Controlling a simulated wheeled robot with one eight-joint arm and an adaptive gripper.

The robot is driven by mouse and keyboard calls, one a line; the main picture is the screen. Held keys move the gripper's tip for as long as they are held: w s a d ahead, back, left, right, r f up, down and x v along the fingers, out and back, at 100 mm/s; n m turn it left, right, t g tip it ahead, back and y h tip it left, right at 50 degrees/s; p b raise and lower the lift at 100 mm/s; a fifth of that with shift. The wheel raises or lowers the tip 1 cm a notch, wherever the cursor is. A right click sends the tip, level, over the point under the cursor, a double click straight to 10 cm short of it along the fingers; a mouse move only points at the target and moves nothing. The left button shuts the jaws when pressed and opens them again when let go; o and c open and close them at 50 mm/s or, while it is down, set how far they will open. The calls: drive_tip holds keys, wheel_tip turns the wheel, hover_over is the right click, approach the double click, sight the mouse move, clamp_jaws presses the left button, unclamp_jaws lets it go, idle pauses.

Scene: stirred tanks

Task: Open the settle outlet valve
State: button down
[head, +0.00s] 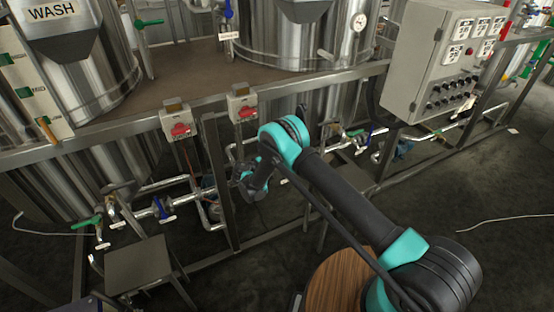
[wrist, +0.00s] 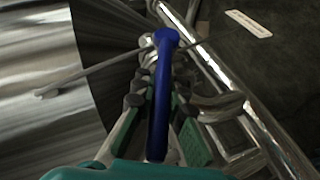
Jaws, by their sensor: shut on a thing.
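A blue lever handle (wrist: 160,100) runs down the middle of the wrist view, between the fingers of my gripper (wrist: 158,104). My gripper is shut on this lever, with a green-padded finger on each side. The lever's far end is by a metal pipe. In the head view my gripper (head: 247,183) is low by the tank frame, below the bent arm, and the lever it holds cannot be made out there. No settle label is readable, so I cannot confirm by name which outlet this is.
A steel pipe (wrist: 255,125) runs close on the right in the wrist view. In the head view, a frame post (head: 217,180) stands left of my gripper. Another blue-handled valve (head: 163,208) and a grey stool (head: 138,262) are further left. A control box (head: 440,60) is at right.

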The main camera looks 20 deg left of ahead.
idle(0.4)
drive_tip(key=c, duration=1.5)
unclamp_jaws()
drive_tip(key=shift+c, duration=0.2)
wheel_tip(320, 180, up, 10)
drive_tip(key=shift+s, duration=0.15)
